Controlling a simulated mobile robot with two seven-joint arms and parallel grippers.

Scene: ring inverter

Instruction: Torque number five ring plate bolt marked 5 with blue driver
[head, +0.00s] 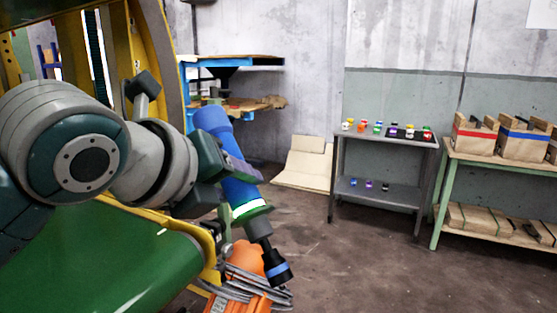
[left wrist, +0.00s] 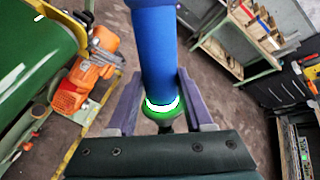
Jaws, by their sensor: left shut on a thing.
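The blue driver (head: 238,187) is in my left gripper (head: 232,168), which is shut around its body. It hangs tilted, with a lit white-green ring low on the body and a dark, blue-banded socket end pointing down to the right. In the left wrist view the driver (left wrist: 155,55) stands between the two purple-grey fingers of the left gripper (left wrist: 157,88). The socket end is mostly hidden there. No ring plate bolt and no number 5 can be made out. My right gripper is not in view.
A yellow frame (head: 160,40) and a large green curved body (head: 120,262) fill the left. An orange unit with grey cables (head: 247,258) sits close below the driver. A grey table (head: 385,138) with small coloured items and a green bench with wooden boxes (head: 478,140) stand right. The middle floor is clear.

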